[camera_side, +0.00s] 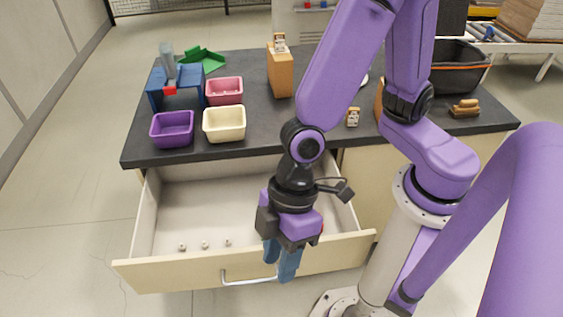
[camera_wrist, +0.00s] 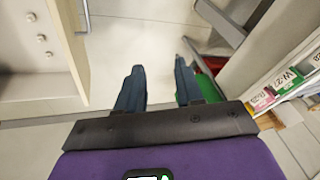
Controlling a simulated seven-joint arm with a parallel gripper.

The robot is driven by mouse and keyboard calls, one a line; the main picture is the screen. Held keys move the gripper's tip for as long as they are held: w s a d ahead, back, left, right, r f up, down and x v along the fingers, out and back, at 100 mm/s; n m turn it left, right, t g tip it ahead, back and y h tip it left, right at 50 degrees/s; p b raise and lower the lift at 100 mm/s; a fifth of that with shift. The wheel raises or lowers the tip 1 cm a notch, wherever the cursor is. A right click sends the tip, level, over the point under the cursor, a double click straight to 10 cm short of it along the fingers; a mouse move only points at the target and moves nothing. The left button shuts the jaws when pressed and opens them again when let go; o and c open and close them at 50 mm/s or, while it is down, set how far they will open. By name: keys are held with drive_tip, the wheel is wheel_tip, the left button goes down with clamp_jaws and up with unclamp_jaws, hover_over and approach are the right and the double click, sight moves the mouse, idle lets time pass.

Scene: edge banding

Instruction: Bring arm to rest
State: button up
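My gripper (camera_side: 281,262) points downward at the front panel of the open drawer (camera_side: 190,275), close to the right end of the drawer's metal handle (camera_side: 248,281). In the wrist view, its two blue fingers (camera_wrist: 159,75) are apart with nothing between them. The floor shows beyond the fingertips. The drawer's edge and part of the handle (camera_wrist: 82,15) lie to the left of the fingers there, apart from them. My arm is purple and bends down over the right part of the drawer, hiding some of it.
Several small whitish pieces (camera_side: 205,245) lie in the drawer. The dark worktop (camera_side: 260,130) holds a purple bin (camera_side: 172,129), a cream bin (camera_side: 224,124), a pink bin (camera_side: 224,91), a blue stand (camera_side: 187,78) and an orange-brown box (camera_side: 281,72). Labelled shelving (camera_wrist: 285,85) stands right in the wrist view.

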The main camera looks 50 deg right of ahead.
drive_tip(key=d+r+h, duration=0.2)
drive_tip(key=d+r, duration=0.2)
drive_tip(key=d, duration=0.8)
drive_tip(key=d+r+t+h, duration=0.1)
drive_tip(key=d+r, duration=0.2)
drive_tip(key=d, duration=0.9)
drive_tip(key=shift+w+d+r+m+h, duration=0.15)
drive_tip(key=shift+d+r+m+h, duration=0.2)
drive_tip(key=shift+r+m+h, duration=0.05)
drive_tip(key=shift+o, duration=0.4)
